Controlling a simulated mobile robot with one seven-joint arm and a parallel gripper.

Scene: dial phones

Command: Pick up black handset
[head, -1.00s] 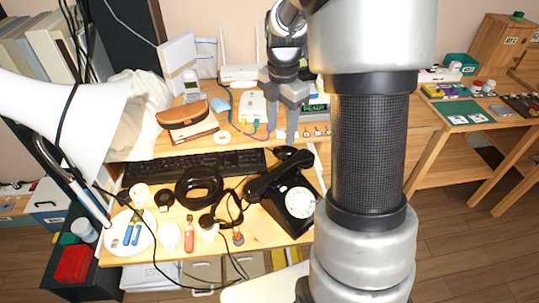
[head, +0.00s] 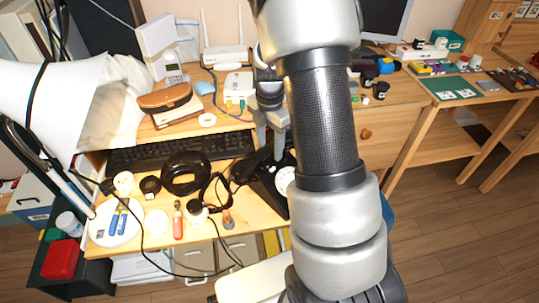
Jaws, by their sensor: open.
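The black handset (head: 246,168) lies across the top of the black dial phone (head: 269,196) at the right end of the desk. The phone's white dial (head: 285,181) is partly hidden behind my arm. My gripper (head: 272,149) points down with its fingers apart, over the right part of the handset. The fingers cover that part, so I cannot tell whether they touch it or straddle it. Nothing shows between them.
A black keyboard (head: 178,151) and a coiled black cable (head: 186,173) lie left of the phone. A red-handled tool (head: 178,226) and a white plate (head: 113,224) are near the front edge. A raised shelf behind holds a brown case (head: 164,98) and a white router (head: 224,57).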

